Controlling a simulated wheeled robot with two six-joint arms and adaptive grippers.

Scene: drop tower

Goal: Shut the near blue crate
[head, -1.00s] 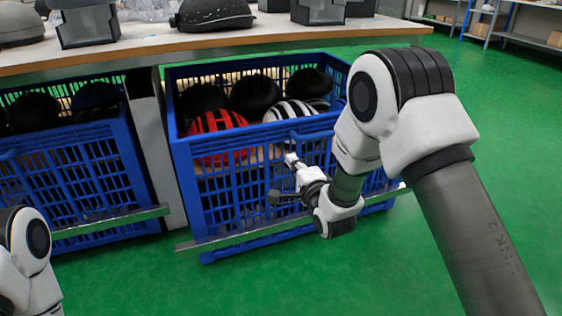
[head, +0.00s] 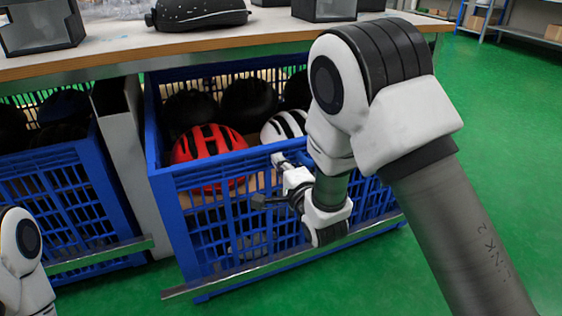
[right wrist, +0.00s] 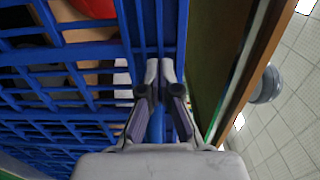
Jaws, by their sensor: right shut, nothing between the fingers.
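The near blue crate (head: 205,235) is a slatted plastic drawer that sticks out from under the table, with a metal rail along its lower front. It holds a red helmet (head: 208,150), a white-and-black helmet (head: 284,127) and several black ones. My right gripper (head: 279,160) is at the upper front rim of the crate, shut and empty. In the right wrist view the closed fingertips (right wrist: 160,72) are against or very close to blue crate bars; contact cannot be told. My right arm hides the crate's right part. My left gripper is out of view.
A second blue crate (head: 65,190) with dark helmets is at the left, beyond a grey table leg (head: 133,165). Green floor (head: 495,130) is clear at the right.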

